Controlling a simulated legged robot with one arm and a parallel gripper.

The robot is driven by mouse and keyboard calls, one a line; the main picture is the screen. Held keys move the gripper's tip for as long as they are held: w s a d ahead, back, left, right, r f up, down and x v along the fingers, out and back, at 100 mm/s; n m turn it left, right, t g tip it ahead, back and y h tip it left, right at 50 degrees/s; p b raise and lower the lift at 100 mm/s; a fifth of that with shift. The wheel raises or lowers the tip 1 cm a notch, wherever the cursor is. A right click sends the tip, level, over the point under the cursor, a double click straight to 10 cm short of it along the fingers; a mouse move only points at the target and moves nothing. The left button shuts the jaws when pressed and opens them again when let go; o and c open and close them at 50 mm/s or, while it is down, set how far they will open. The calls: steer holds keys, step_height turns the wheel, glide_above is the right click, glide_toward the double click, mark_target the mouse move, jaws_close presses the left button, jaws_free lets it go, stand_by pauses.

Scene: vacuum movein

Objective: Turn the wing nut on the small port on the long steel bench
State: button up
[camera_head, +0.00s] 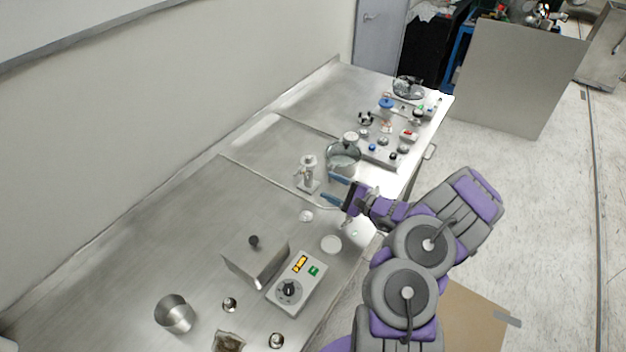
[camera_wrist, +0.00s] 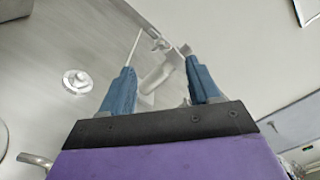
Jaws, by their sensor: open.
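The small steel port (camera_head: 309,178) stands upright on the long steel bench (camera_head: 200,235), near its middle. In the head view it has a round top and thin side parts; I cannot tell clearly which part is the wing nut. My gripper (camera_head: 332,187) is open, its two blue fingers pointing left at the port from close by on the right. In the wrist view my gripper (camera_wrist: 160,66) shows its fingers spread, with the pale metal port (camera_wrist: 156,76) between and beyond them. I see no clear contact. Nothing is held.
A glass vessel (camera_head: 343,157) stands just behind my gripper. Nearer are a metal box (camera_head: 255,265), a grey controller (camera_head: 296,284) and a steel cup (camera_head: 174,313). The bench's left side is clear.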

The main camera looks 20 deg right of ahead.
mark_target(308, 174)
steer(key=x, duration=0.5)
steer(key=shift+w+f+b, duration=0.15)
steer(key=shift+w+b, duration=0.2)
steer(key=shift+x, duration=0.75)
steer(key=c, duration=1.1)
